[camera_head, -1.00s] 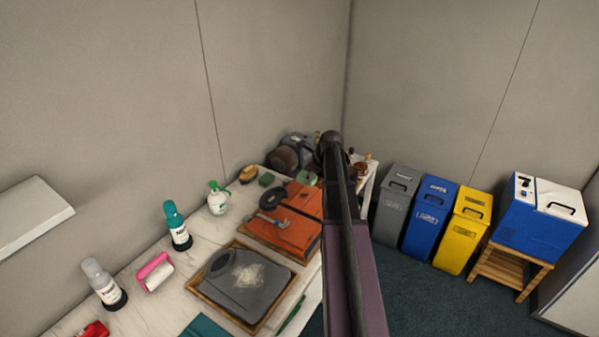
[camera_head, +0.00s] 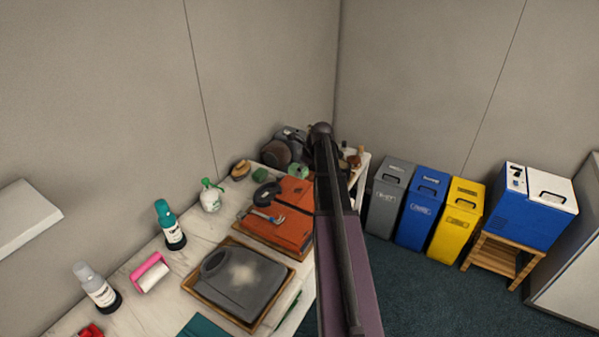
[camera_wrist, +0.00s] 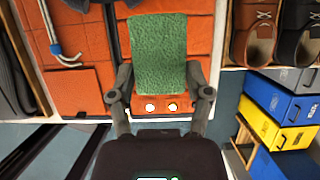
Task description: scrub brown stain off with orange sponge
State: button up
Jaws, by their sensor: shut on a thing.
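In the wrist view my gripper (camera_wrist: 159,80) is shut on a rough green pad (camera_wrist: 158,48), which lies between the two fingers. I see no orange side on the pad from here. Behind it is orange quilted material (camera_wrist: 84,45); the head view shows an orange item (camera_head: 285,220) on the table, with a blue-handled tool and a dark ring-shaped thing on it. Whether the pad touches the orange material I cannot tell. I cannot make out a clear brown stain. In the head view my arm hides the gripper.
A grey jug-shaped item (camera_head: 246,285) with a pale patch lies in a wooden tray. Bottles (camera_head: 171,228) and a pink roller (camera_head: 151,272) stand along the table. Boots (camera_wrist: 258,28) are at the wrist view's right. Grey, blue and yellow bins (camera_head: 458,222) stand on the floor.

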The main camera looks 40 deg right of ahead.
jog(key=shift+w+a+f+b, duration=0.2)
jog(key=shift+a+f+b, duration=0.2)
jog(key=shift+f+b, duration=0.15)
